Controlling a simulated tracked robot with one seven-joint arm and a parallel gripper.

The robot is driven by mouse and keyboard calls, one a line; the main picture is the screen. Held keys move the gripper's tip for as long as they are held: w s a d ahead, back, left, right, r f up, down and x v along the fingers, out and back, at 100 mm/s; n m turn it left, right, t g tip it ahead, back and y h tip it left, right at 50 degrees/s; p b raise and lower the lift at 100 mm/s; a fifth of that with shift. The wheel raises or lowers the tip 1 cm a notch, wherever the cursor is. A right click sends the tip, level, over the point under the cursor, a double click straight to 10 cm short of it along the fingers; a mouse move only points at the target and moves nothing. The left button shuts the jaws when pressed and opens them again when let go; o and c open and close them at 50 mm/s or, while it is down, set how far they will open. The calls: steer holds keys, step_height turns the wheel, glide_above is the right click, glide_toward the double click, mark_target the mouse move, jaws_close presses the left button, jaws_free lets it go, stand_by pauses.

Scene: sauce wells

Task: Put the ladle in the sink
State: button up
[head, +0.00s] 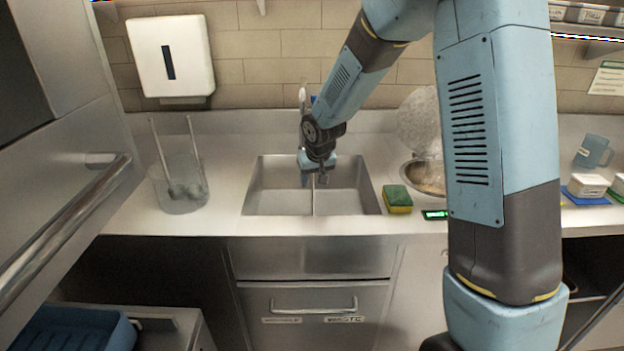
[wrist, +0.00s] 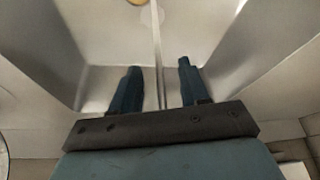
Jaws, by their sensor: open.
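The steel sink (head: 268,190) is set in the counter and has two basins split by a thin divider. My gripper (head: 314,180) is over the sink, pointing down near the divider. In the wrist view my gripper (wrist: 158,68) is open, with nothing between its fingers and the divider below. A small yellowish round patch (wrist: 137,2) shows at the top edge there; I cannot tell what it is. Two long-handled metal utensils, perhaps ladles, stand in a clear container (head: 180,200) left of the sink. I cannot make out any ladle for certain.
A yellow and green sponge (head: 397,199) lies right of the sink, beside a small green-lit display (head: 434,214). A round well (head: 428,178) with a raised clear lid (head: 418,120) is partly behind my arm. A blue mug (head: 592,151) stands far right.

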steer(key=v, duration=1.1)
steer(key=shift+s+r, duration=0.2)
steer(key=shift+r, duration=0.1)
steer(key=shift+d+r, duration=0.1)
steer(key=shift+d, duration=0.05)
steer(key=s+d+r+m+t+h, duration=0.1)
steer(key=s+d+r+m, duration=0.1)
steer(key=s+d+r, duration=0.95)
steer(key=s+d, duration=0.3)
steer(key=s, duration=0.5)
steer(key=s+d+m, duration=0.1)
steer(key=s+d, duration=0.2)
steer(key=s, duration=0.6)
steer(key=shift+s+d+r, duration=0.2)
steer(key=shift+s+d, duration=0.05)
steer(key=shift+s, duration=0.05)
